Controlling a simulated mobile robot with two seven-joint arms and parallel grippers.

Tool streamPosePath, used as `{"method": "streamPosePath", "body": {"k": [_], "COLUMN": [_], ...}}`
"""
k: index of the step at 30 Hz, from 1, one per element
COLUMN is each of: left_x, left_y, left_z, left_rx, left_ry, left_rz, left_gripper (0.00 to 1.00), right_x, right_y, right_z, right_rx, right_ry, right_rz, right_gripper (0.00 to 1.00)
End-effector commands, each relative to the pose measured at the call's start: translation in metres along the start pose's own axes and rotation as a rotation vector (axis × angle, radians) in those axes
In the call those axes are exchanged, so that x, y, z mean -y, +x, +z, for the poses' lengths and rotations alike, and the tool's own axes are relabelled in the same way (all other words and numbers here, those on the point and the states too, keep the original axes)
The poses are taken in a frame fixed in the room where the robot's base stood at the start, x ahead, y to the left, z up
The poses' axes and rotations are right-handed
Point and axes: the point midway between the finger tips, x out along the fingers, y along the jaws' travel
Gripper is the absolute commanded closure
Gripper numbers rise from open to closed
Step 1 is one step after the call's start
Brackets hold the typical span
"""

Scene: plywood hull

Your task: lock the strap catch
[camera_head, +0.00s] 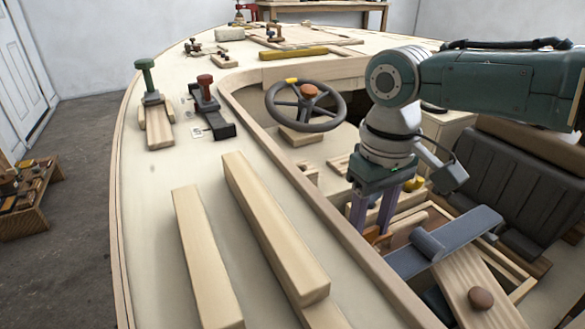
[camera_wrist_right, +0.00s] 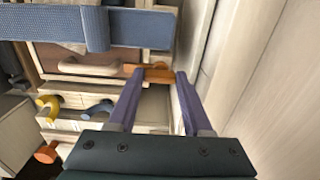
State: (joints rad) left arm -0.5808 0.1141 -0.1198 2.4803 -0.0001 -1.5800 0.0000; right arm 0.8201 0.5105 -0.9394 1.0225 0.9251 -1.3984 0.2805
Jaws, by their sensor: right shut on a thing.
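A blue-grey webbing strap (camera_head: 472,228) with a wider sleeve (camera_head: 428,243) crosses the cockpit, and it runs along the top of the right wrist view (camera_wrist_right: 145,28). My right gripper (camera_head: 371,230) reaches down beside the cockpit's side rail. Its two purple fingers (camera_wrist_right: 157,75) are on either side of the orange piece, shut on it. Whether the strap end meets the catch is unclear. My left gripper is out of view.
A wooden board with a brown knob (camera_head: 481,298) lies beside the strap. A steering wheel (camera_head: 305,105) and a dark seat (camera_head: 487,185) flank my arm. Yellow and blue hooks (camera_wrist_right: 48,105) stand nearby. Wooden bars (camera_head: 270,225) lie on the deck.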

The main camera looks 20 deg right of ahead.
Motion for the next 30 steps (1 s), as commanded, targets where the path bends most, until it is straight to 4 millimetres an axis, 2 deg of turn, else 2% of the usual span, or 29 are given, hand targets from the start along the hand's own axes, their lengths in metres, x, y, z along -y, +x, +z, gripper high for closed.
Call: {"method": "streamPosePath", "body": {"k": [1,6,9,20,30], "left_x": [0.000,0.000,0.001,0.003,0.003], "left_y": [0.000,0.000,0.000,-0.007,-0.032], "left_z": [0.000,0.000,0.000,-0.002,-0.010], "left_rx": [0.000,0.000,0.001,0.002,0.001], "left_ry": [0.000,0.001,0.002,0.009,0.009], "left_rz": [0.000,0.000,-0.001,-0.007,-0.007], "left_gripper": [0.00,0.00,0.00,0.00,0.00], "right_x": [0.000,0.000,0.000,0.000,0.001], "right_y": [0.000,0.000,0.000,-0.002,-0.004], "right_z": [0.000,0.000,0.000,0.001,0.001], "right_rx": [0.000,0.000,0.000,0.002,0.005], "right_ry": [0.000,0.000,0.000,0.050,0.291], "right_rz": [0.000,0.000,0.000,0.000,-0.002], "right_gripper": [0.73,0.92,1.00,1.00,1.00]}}
